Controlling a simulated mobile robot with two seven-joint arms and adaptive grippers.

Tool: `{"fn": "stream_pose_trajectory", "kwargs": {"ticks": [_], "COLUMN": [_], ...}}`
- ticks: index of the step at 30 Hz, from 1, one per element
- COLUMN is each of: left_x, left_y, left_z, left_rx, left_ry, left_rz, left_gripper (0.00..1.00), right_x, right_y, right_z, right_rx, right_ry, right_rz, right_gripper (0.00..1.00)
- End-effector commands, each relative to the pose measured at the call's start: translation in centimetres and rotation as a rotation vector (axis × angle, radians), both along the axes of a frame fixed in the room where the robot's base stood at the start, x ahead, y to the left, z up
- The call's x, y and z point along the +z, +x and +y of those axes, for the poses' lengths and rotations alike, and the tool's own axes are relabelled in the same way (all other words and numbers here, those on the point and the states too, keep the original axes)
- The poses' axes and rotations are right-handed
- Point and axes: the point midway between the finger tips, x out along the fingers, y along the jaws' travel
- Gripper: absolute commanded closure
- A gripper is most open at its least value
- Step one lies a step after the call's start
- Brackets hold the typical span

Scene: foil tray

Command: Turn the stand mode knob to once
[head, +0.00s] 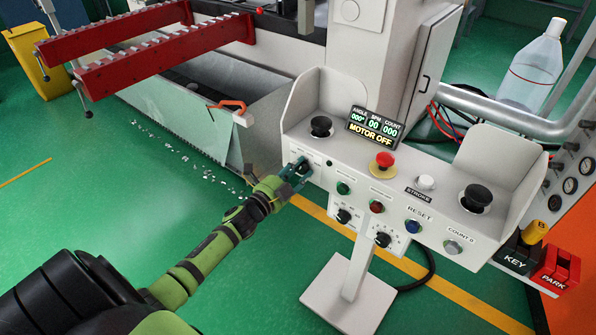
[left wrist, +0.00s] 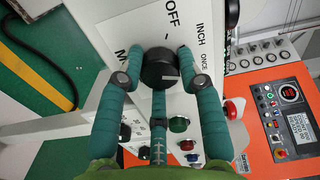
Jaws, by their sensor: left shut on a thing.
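The stand mode knob (left wrist: 158,68) is a round black knob on the white panel, central in the left wrist view. A pale line shows on its right side. The printed words OFF, INCH and ONCE lie above and to its right; a word starting with M is partly hidden at left. My left gripper (head: 296,170), with teal fingers, is shut around the knob, one finger on each side and one below in the wrist view. In the head view the fingers mostly hide the knob at the left end of the control stand (head: 350,285). My right gripper is not in view.
An emergency stop button (head: 384,160), a display reading MOTOR OFF (head: 374,127), black palm buttons (head: 321,126) (head: 476,198) and smaller buttons crowd the panel. Raised side walls flank it. A metal bin (head: 215,95) stands behind left. The green floor at left is mostly open.

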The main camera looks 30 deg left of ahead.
Motion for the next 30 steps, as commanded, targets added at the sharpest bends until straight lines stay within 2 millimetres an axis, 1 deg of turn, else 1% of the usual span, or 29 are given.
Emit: {"fn": "stream_pose_trajectory", "kwargs": {"ticks": [12,13,14,15,25,28,30], "left_x": [0.1,0.1,0.1,0.1,0.0,0.0,-0.1], "left_y": [0.0,0.0,0.0,0.0,-0.1,-0.7,-1.5], "left_z": [0.0,0.0,0.0,0.0,0.0,0.0,0.1], "left_rx": [0.000,0.000,0.000,0.000,0.000,0.000,0.001], "left_ry": [0.006,0.006,0.006,0.006,0.006,0.005,0.005], "left_rz": [-0.001,-0.001,-0.001,-0.001,0.000,0.000,0.001], "left_gripper": [0.96,0.59,0.47,0.40,0.40,0.40,0.40], "right_x": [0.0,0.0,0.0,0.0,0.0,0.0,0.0], "right_y": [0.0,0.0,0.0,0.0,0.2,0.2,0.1], "right_z": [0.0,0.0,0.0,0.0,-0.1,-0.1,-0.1], "right_rx": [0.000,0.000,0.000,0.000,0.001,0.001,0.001], "right_ry": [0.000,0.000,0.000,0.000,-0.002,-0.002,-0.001], "right_rz": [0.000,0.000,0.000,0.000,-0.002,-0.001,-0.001], "right_gripper": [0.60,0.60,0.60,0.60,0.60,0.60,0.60]}}
